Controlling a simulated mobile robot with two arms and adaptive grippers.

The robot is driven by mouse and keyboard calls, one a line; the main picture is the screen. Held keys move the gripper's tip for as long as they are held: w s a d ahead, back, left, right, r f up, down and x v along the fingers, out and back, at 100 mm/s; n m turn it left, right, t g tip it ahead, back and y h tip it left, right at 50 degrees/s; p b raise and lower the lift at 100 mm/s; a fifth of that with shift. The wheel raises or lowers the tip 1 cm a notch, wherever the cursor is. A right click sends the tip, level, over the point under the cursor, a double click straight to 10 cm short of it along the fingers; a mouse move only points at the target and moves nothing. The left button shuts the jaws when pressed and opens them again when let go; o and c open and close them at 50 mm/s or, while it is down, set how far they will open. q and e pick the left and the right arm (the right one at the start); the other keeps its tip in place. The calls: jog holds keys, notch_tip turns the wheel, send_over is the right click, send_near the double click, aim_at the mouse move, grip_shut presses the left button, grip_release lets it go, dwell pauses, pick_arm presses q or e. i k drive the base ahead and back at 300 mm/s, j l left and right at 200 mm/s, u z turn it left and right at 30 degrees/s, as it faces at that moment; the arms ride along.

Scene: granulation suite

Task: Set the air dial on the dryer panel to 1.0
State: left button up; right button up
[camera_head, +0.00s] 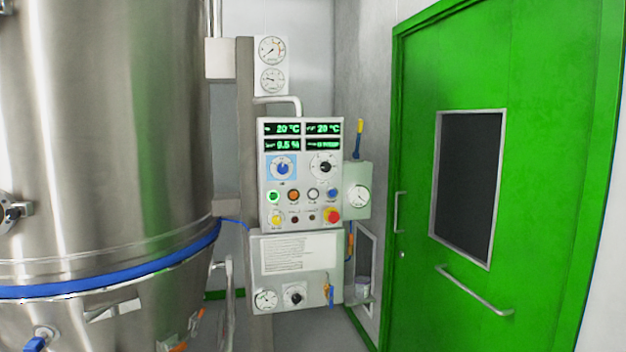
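The dryer panel (301,222) is a light grey box on a post in the middle of the head view. A lower box (296,292) carries a text label and another black knob (294,295). Neither of my grippers is in view.
A large steel vessel (110,130) with a blue band fills the left side. Round gauges (272,50) hang above the panel. A green box with a gauge (358,195) stands at its right. A closed green door (550,130) with a handle bar is at the right.

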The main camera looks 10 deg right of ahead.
aim_at(283, 168)
jog(key=i+j+z, duration=0.1)
jog(key=i+j, duration=0.95)
